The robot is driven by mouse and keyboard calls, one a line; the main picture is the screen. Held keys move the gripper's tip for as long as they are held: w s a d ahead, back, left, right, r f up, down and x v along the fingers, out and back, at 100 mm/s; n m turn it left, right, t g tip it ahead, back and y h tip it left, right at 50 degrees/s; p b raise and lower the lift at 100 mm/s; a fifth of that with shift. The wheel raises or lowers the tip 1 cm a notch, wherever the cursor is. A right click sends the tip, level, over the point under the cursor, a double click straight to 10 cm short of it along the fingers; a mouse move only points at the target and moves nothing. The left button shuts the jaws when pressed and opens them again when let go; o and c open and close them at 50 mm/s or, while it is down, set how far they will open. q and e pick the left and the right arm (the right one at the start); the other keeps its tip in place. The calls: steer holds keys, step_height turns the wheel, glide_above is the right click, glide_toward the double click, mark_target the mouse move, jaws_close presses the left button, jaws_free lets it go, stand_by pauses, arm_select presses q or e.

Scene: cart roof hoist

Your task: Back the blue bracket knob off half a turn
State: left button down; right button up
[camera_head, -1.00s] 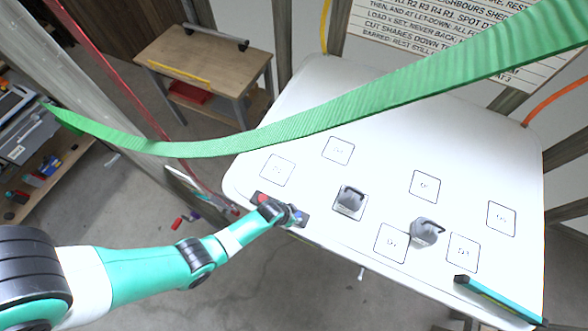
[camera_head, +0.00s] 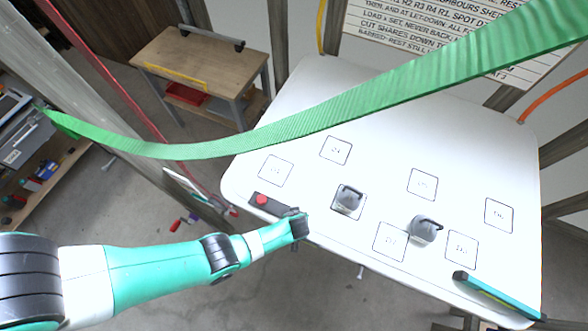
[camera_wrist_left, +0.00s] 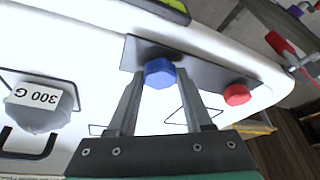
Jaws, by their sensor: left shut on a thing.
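The blue bracket knob (camera_wrist_left: 160,73) sits on a dark bracket plate (camera_wrist_left: 205,73) at the edge of the white board. My left gripper (camera_wrist_left: 159,80) is shut on it, one finger on each side in the left wrist view. In the head view my left gripper (camera_head: 303,224) is at the right end of the plate (camera_head: 278,207) and hides the blue knob. A red knob (camera_wrist_left: 237,94) stands at the plate's other end; it also shows in the head view (camera_head: 261,199). My right gripper is not in view.
A green strap (camera_head: 300,125) crosses above the board. A teal bar (camera_head: 500,296) lies at its lower right edge.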

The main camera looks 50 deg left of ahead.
arm_select(q)
steer(key=shift+w+n+y, duration=0.1)
steer(key=shift+n+y, duration=0.2)
steer(key=shift+n, duration=0.6)
steer(key=shift+f+n+g+b, duration=0.15)
steer(key=shift+n+g+b, duration=0.35)
steer(key=shift+n, duration=0.4)
steer(key=n+g+b, duration=0.1)
steer(key=n, duration=0.1)
steer(key=shift+w+n+b, duration=0.1)
steer(key=shift+n+b, duration=0.2)
steer(key=shift+b, duration=0.05)
steer(key=shift+n+b, duration=0.35)
steer(key=shift+n, duration=0.15)
steer(key=shift+g, duration=0.3)
steer(key=shift+c, duration=1.5)
jaws_free()
steer(key=shift+r, duration=0.25)
